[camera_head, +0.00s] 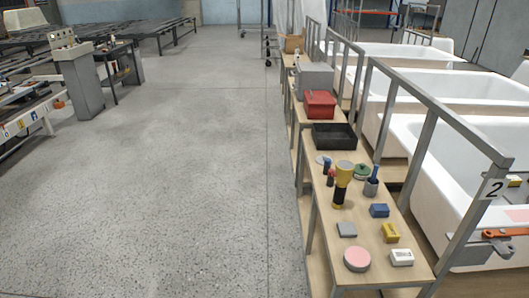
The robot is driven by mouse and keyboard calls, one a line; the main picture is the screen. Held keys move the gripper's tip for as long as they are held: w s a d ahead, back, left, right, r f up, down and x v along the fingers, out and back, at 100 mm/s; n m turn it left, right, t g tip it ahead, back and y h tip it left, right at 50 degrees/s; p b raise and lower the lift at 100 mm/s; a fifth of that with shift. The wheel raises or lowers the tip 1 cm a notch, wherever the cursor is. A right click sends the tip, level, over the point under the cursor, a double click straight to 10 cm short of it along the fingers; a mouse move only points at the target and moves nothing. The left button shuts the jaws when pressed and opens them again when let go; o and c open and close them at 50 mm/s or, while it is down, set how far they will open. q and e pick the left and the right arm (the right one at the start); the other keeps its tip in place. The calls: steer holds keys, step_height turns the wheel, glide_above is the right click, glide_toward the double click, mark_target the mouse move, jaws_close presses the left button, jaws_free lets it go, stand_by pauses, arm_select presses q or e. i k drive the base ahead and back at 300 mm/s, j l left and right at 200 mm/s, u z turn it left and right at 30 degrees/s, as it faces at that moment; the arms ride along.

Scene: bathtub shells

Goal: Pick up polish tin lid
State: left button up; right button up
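A round, low tin (357,258) with a pink top and a grey side lies at the near end of the narrow wooden bench. A flat, pale grey disc (321,159) lies farther back at the bench's left edge and may be the polish tin lid. A round, dark green piece (361,171) lies to the right of that disc, beyond the yellow-and-black tool. I cannot tell for certain which of these is the lid. Neither of my grippers shows in the head view.
The bench (375,239) also holds a yellow-and-black tool (341,183), a blue block (379,210), a yellow block (390,232), a white box (401,257) and a black tray (334,136). A metal rail (437,105) and white bathtubs (460,165) stand right.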

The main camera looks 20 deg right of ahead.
mark_target(320, 160)
steer(key=i+j+u, duration=0.25)
steer(key=i, duration=0.15)
steer(key=i+j+u, duration=0.25)
steer(key=i, duration=0.15)
steer(key=i+j+z, duration=0.1)
steer(key=i+z, duration=0.25)
steer(key=i, duration=0.4)
steer(key=i+l+z, duration=0.15)
steer(key=i+z, duration=0.6)
steer(key=z, duration=0.25)
steer(key=i+j+z, duration=0.15)
steer(key=i+z, duration=0.65)
steer(key=z, duration=0.15)
